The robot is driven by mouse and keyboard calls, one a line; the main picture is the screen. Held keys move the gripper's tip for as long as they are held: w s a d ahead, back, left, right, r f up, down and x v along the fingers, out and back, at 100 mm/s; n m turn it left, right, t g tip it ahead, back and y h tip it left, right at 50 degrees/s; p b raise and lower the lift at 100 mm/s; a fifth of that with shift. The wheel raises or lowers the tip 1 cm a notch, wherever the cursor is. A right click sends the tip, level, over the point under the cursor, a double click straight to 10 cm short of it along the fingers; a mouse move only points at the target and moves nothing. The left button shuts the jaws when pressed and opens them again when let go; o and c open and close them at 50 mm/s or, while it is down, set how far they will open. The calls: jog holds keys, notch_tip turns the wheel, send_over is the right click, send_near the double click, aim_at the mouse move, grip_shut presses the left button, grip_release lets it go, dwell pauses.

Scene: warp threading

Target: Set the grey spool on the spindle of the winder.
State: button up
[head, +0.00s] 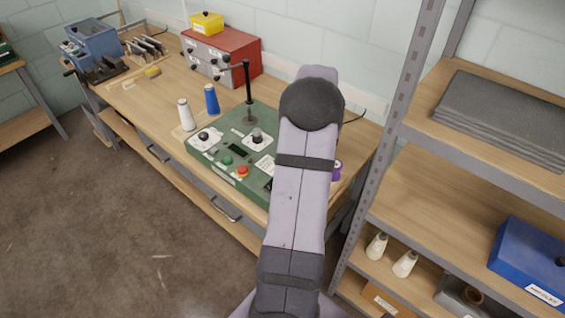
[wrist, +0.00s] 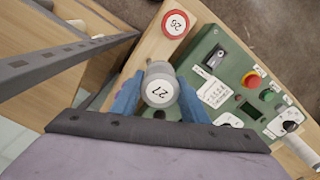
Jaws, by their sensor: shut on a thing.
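In the wrist view my gripper (wrist: 158,100) is shut on the grey spool (wrist: 160,91), between its two blue fingers. The spool's pale round end, marked 27, faces the camera. The green winder (head: 228,160) stands on the bench and shows at the right in the wrist view (wrist: 235,62). The spool overlaps the winder's left edge in that view; I cannot tell the height between them. In the head view my arm hides the gripper, the spool and the winder's right part.
A black upright post (head: 248,90) rises from the winder's back. A white spool (head: 185,115) and a blue spool (head: 211,99) stand left of it. A red spool (wrist: 175,23) marked 26 is near the bench edge. A shelf rack (head: 388,140) stands close at right.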

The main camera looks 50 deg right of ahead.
jog(key=shift+s+d+r+m, duration=0.2)
jog(key=shift+s+d, duration=0.25)
jog(key=shift+s, duration=0.15)
jog(key=shift+s+d+r+m, duration=0.2)
jog(key=shift+s+d, duration=0.2)
jog(key=shift+s, duration=0.15)
jog(key=shift+f, duration=0.25)
jog(key=shift+f+b, duration=1.55)
jog(key=shift+f, duration=0.15)
jog(key=shift+f+b, duration=1.8)
jog(key=shift+f, duration=1.6)
jog(key=shift+f+b, duration=0.35)
jog(key=shift+f, duration=0.4)
jog(key=o, duration=1)
jog(key=shift+c, duration=0.2)
